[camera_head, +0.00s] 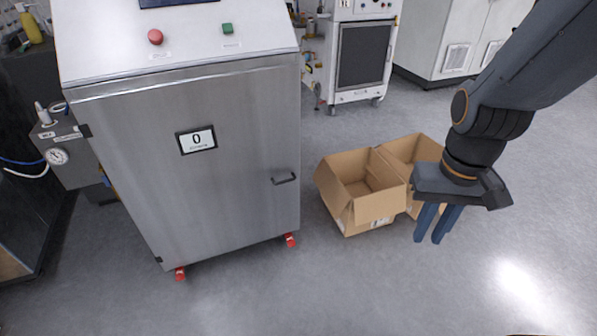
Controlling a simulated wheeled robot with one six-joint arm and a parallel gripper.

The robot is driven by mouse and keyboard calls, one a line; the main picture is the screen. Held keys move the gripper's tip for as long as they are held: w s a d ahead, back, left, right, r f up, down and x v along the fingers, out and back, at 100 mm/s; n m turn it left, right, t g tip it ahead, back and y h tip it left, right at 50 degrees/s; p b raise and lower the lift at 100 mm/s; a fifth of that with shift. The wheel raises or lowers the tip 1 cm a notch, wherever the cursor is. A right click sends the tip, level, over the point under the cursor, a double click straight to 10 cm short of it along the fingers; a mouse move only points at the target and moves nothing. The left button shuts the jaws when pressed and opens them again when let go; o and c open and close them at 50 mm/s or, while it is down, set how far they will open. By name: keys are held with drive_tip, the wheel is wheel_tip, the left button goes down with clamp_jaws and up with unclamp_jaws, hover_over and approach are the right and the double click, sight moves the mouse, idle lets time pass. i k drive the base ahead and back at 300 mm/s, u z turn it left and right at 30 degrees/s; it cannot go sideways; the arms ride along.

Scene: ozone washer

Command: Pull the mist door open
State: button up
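The mist door (200,170) is the large grey metal front of the cabinet at the left of the view. It looks closed. It has a small dark bar handle (284,179) near its right edge and a display reading 0 (196,139) in its upper middle. My gripper (431,241) hangs at the right with its two blue fingers pointing down. A narrow gap shows between the fingers, and nothing shows in it. The gripper is well to the right of the handle, apart from the door.
Open cardboard boxes (362,184) stand on the floor between the cabinet and my gripper. Red feet (290,240) support the cabinet. A red button (155,37) and a green button (227,29) are on its top panel. The floor in front of the door is clear.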

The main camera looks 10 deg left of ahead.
sight(204, 167)
drive_tip(key=u, duration=0.35)
drive_tip(key=i, duration=1)
drive_tip(key=u, duration=0.65)
